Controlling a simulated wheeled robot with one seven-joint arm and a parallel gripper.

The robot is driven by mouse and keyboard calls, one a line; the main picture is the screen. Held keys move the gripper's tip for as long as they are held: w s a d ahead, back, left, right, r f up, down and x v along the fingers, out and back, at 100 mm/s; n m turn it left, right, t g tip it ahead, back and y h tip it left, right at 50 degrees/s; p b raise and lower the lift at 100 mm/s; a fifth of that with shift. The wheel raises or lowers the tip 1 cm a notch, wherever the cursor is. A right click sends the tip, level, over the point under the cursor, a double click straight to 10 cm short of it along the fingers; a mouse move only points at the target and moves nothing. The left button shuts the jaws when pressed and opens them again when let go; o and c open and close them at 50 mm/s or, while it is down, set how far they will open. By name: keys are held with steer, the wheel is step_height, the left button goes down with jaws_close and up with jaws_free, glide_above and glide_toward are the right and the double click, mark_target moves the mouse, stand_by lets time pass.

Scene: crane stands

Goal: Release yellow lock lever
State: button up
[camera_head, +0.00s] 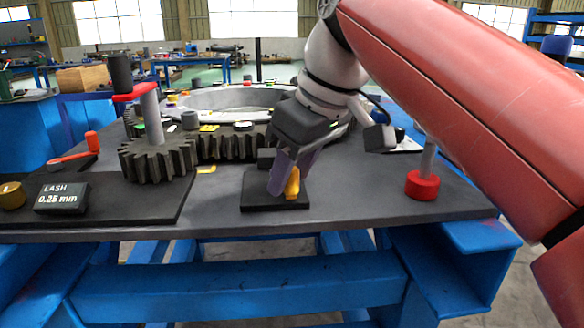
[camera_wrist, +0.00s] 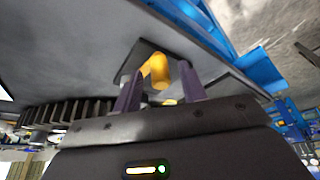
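The yellow lock lever (camera_head: 292,185) stands on a small black base plate (camera_head: 262,203) near the front edge of the grey table. It also shows in the wrist view (camera_wrist: 158,68), between my two finger ends, with a gap visible on each side. My gripper (camera_head: 285,178) reaches down at the lever with its purple fingers. In the wrist view the fingers (camera_wrist: 161,80) are apart and do not look closed on the lever. In the head view a finger hides part of the lever, so contact on that side cannot be told.
A dark gear (camera_head: 156,160) and a toothed ring (camera_head: 225,147) stand left and behind. A black box marked LASH 0.25 mm (camera_head: 62,198) and a red-handled lever (camera_head: 75,154) are at far left. A red-based post (camera_head: 422,186) stands at right. The front table strip is clear.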

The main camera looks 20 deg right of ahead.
steer(key=p+v, duration=0.2)
steer(key=v, duration=0.5)
steer(key=shift+r, duration=0.4)
steer(key=shift+s+d, duration=0.1)
